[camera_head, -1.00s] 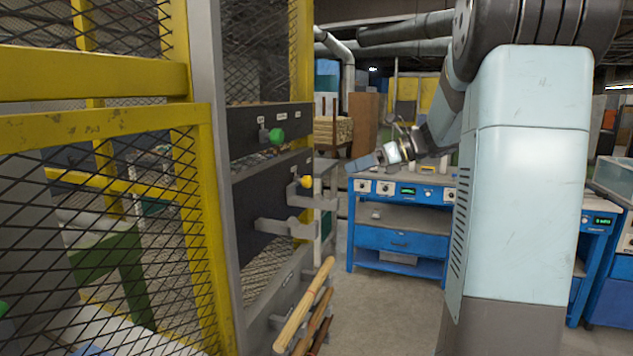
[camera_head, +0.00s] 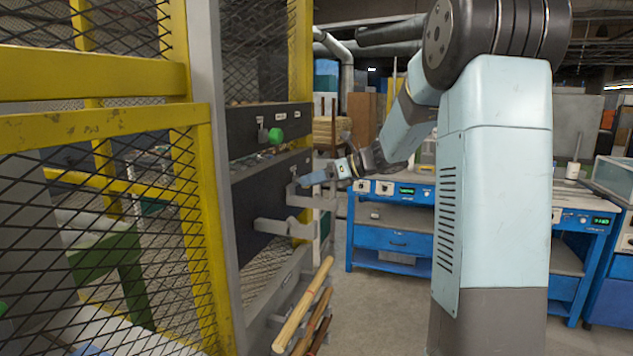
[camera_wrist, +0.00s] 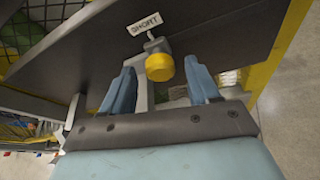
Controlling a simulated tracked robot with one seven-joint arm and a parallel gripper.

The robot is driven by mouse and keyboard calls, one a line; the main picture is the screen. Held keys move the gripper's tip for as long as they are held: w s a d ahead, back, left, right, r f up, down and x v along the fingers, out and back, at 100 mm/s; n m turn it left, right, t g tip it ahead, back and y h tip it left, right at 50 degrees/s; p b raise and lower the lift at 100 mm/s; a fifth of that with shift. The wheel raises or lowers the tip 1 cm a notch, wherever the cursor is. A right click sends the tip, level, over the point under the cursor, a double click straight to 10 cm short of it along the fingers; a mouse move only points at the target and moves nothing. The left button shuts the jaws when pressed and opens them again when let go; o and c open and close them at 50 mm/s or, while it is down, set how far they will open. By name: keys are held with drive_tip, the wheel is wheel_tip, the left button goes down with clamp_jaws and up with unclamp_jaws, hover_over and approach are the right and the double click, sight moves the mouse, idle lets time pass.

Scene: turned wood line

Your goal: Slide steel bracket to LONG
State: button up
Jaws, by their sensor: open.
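My gripper (camera_head: 312,178) is at the dark panel's right part in the head view. In the wrist view its two blue fingers (camera_wrist: 163,82) are open, one on each side of a yellow knob (camera_wrist: 160,67). I cannot tell whether either finger touches it. The knob sits on a short grey stem under a white SHORT label (camera_wrist: 144,25). A pale grey metal strip, perhaps part of the steel bracket, shows between the fingers (camera_wrist: 142,92). In the head view a grey steel bracket (camera_head: 296,197) juts from the panel beneath my gripper, which hides the knob. No LONG label is readable.
A green knob (camera_head: 276,135) stands out from the upper panel (camera_head: 243,133). A second grey bracket (camera_head: 285,226) juts out lower down. A yellow mesh guard (camera_head: 110,230) fills the left; a blue bench (camera_head: 395,240) stands behind my arm.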

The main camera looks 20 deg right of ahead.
drive_tip(key=shift+w+a+f, duration=0.2)
drive_tip(key=shift+w+a, duration=0.05)
drive_tip(key=shift+a, duration=0.2)
drive_tip(key=shift+c, duration=0.3)
clamp_jaws()
